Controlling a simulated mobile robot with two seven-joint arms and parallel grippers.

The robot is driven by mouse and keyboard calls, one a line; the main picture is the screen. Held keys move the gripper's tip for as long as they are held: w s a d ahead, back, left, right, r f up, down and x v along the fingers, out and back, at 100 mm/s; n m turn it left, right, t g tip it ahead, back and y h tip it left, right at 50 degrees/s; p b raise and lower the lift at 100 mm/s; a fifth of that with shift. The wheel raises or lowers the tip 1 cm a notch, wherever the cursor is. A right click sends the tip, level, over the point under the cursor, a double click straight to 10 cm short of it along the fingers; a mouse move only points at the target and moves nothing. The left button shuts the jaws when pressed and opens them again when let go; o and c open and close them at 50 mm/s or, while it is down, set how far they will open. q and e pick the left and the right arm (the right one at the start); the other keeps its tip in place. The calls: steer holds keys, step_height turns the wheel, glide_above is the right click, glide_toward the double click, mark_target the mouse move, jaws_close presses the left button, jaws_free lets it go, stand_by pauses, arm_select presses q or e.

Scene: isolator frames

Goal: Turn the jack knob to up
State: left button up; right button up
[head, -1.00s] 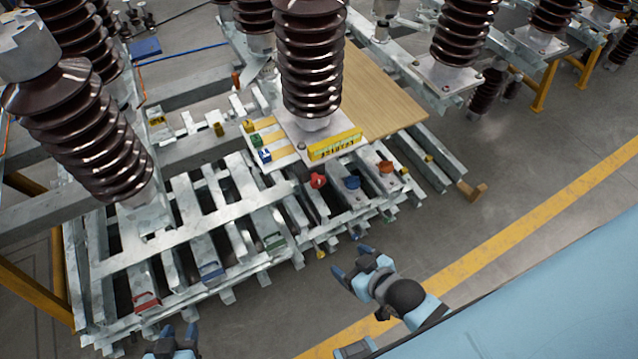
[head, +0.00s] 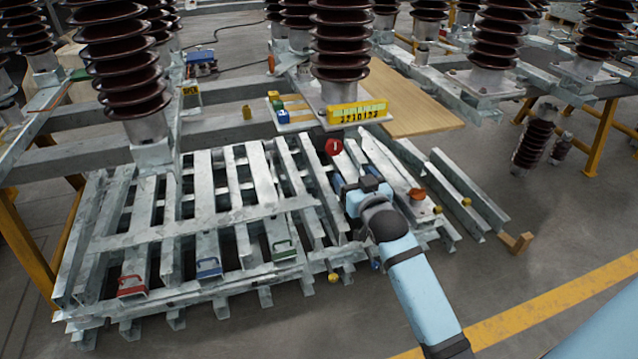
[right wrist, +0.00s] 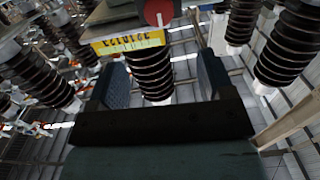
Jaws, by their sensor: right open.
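A round red knob (head: 333,147) with a white mark sits at the front of the steel frame, just below a yellow label plate (head: 357,112). It also shows at the top of the right wrist view (right wrist: 158,12), with its white mark roughly upright. My right gripper (head: 359,186) is open and empty, a little below and to the right of the red knob, apart from it. In the right wrist view my two fingers (right wrist: 163,78) stand wide apart, with the knob beyond them. My left gripper is not in view.
An orange knob (head: 416,194) is to the right of my right gripper. Brown ribbed insulators (head: 340,45) rise behind.

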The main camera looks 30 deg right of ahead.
mark_target(335, 148)
steer(key=b+x, duration=0.3)
steer(key=x, duration=1)
steer(key=shift+w+d, duration=0.2)
steer(key=shift+w, duration=0.3)
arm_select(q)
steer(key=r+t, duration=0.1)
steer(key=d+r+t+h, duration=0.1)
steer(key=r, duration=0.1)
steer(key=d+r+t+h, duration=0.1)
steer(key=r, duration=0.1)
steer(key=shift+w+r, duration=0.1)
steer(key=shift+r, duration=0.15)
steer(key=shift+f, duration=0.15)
arm_select(e)
steer(key=c, duration=0.9)
